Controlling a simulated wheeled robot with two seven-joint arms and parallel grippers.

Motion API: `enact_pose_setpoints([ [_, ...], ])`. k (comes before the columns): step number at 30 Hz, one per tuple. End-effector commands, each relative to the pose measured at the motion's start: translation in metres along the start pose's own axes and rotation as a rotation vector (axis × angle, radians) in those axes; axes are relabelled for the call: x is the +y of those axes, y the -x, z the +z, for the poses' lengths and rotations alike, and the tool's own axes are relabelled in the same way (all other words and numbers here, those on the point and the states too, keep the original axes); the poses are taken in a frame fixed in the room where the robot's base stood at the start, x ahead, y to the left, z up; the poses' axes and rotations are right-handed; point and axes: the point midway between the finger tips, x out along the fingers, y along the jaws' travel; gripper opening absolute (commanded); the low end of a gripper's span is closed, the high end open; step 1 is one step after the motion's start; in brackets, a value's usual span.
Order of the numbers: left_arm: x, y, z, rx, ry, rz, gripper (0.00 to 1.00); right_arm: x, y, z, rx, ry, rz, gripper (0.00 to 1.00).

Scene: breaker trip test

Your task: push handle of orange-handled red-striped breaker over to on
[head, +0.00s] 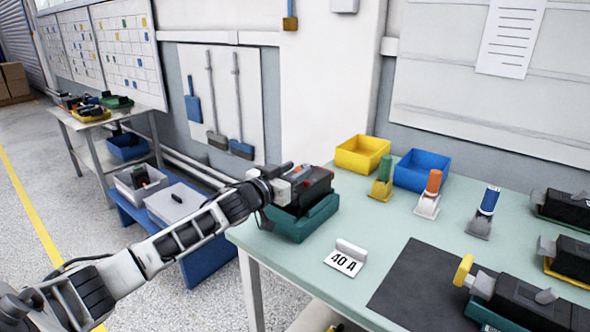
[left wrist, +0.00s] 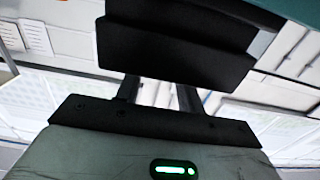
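A dark breaker (head: 316,184) with red on its top sits in a teal cradle (head: 318,218) at the table's left end. Its handle is largely hidden by my left gripper, so I cannot make out its colour or position. My left gripper (head: 284,180) is at the breaker's left side, touching or very close to it. In the left wrist view a dark block (left wrist: 175,50) fills the space beyond the gripper body, with a teal edge at the top right corner. The finger gap is not clear. My right gripper is not in view.
A "40 A" card (head: 345,258) stands in front of the cradle. Stamps with green (head: 384,168), orange (head: 433,183) and blue (head: 489,201) handles stand behind it. Yellow (head: 362,153) and blue (head: 421,170) bins are at the back. More breakers (head: 520,300) lie at right, beside a dark mat (head: 420,285).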

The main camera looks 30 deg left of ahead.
Motion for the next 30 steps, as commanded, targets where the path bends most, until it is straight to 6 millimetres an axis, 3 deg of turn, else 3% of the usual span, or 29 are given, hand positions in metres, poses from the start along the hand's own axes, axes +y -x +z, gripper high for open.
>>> enact_pose_setpoints([
  [11, 0.0, -0.006, 0.001, -0.001, 0.0, 0.0, 0.38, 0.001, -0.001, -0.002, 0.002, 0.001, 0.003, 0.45],
  [16, 0.0, -0.006, 0.0, -0.001, 0.0, 0.0, 0.0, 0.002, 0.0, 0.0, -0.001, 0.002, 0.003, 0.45],
  [30, -0.001, -0.01, -0.011, -0.077, -0.005, 0.0, 0.0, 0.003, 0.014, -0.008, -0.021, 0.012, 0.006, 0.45],
])
